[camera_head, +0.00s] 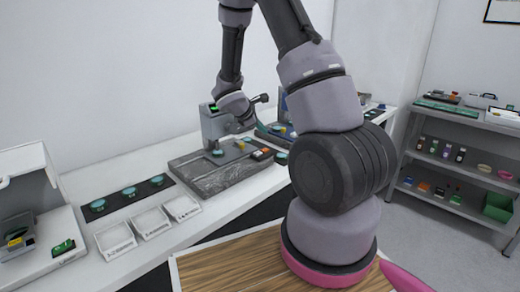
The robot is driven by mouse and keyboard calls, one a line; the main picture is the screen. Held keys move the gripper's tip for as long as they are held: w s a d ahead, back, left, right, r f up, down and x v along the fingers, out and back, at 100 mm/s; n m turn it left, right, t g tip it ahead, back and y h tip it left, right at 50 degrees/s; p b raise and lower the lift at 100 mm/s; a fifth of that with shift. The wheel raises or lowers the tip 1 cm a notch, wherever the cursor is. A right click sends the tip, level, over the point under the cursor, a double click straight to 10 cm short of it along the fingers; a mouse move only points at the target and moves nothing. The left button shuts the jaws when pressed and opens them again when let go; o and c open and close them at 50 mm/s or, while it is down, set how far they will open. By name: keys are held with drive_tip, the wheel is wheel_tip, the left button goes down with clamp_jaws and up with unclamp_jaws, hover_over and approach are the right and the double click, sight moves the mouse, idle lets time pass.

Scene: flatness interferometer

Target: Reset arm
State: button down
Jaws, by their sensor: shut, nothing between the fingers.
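My arm (322,88) rises in front of the bench, bends over at the top and comes down on the far side. My gripper (248,122) is small and partly hidden at the arm's end, beside the grey upright of the instrument (212,124). It is shut and holds nothing. I cannot tell whether it touches the instrument. The instrument stands on a dark stone-like slab (215,182), and a small teal disc (218,153) sits at its foot.
Three white trays (150,221) and a dark strip (128,198) with teal discs lie left of the slab. An open white case (35,215) stands at the far left. A grey shelf (465,170) with small bottles and a green bin (497,207) stands at the right.

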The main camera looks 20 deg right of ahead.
drive_tip(key=s+a+r+m+g+y, duration=0.1)
drive_tip(key=s+r+m, duration=0.45)
drive_tip(key=r, duration=0.25)
drive_tip(key=s+a+r+m+y, duration=0.1)
drive_tip(key=s+r+m+y, duration=0.1)
drive_tip(key=s+r+m, duration=0.5)
drive_tip(key=s+a+r+m+t+y, duration=0.4)
drive_tip(key=s+a+r+m+y, duration=0.2)
drive_tip(key=s+a+r, duration=0.6)
drive_tip(key=shift+s+a+r+y, duration=0.15)
drive_tip(key=shift+s+r+y, duration=0.65)
drive_tip(key=shift+s, duration=0.35)
